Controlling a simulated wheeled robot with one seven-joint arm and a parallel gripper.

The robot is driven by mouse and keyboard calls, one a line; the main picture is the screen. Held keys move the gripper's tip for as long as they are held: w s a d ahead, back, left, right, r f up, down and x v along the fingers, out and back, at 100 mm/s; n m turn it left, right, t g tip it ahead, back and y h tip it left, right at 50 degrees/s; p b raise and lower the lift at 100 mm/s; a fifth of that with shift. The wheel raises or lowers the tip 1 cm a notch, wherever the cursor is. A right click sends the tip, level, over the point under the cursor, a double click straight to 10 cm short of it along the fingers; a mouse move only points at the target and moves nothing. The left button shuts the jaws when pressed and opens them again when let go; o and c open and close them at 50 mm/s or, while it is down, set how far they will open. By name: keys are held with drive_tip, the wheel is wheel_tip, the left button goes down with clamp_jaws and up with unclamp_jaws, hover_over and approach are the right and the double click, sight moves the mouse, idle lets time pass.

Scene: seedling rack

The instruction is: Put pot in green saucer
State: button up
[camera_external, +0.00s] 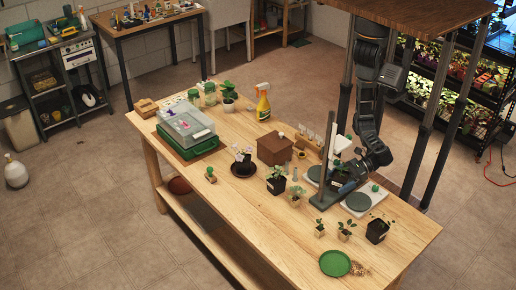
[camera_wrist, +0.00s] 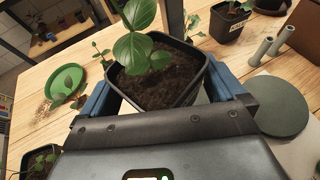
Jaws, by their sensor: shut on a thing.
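The pot (camera_wrist: 158,85), dark and square with soil and a green leafy seedling, sits between the blue fingers of my gripper in the wrist view. My gripper (camera_external: 341,182) is shut on it, above the right part of the wooden bench in the external view, beside a dark upright post. The pot is mostly hidden there by the arm. The green saucer (camera_external: 335,263) lies flat and empty near the bench's front edge, apart from the pot. It also shows at the left of the wrist view (camera_wrist: 62,87).
Small seedling cubes (camera_external: 320,230) and a dark potted plant (camera_external: 377,231) stand near the saucer. Another dark potted plant (camera_external: 276,183) and a brown box (camera_external: 275,149) stand to the left. A dark disc (camera_wrist: 267,106) lies beside my gripper. Brown crumbs (camera_external: 360,269) lie right of the saucer.

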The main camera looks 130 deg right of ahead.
drive_tip(key=w+a+r+n+y, duration=0.2)
drive_tip(key=w+a+n+y, duration=0.1)
drive_tip(key=w+a, duration=0.3)
drive_tip(key=n+y+b, duration=0.1)
drive_tip(key=n+y, duration=0.5)
drive_tip(key=y, duration=0.1)
hover_over(335, 265)
wheel_tip(335, 265, down, 2)
wheel_tip(335, 265, down, 10)
drive_tip(key=shift+r+b, duration=0.25)
drive_tip(key=shift+b, duration=0.35)
drive_tip(key=shift+f, duration=0.1)
drive_tip(key=o, duration=0.8)
drive_tip(key=p+v, duration=0.1)
drive_tip(key=v, duration=1.1)
drive_tip(key=shift+d, duration=0.15)
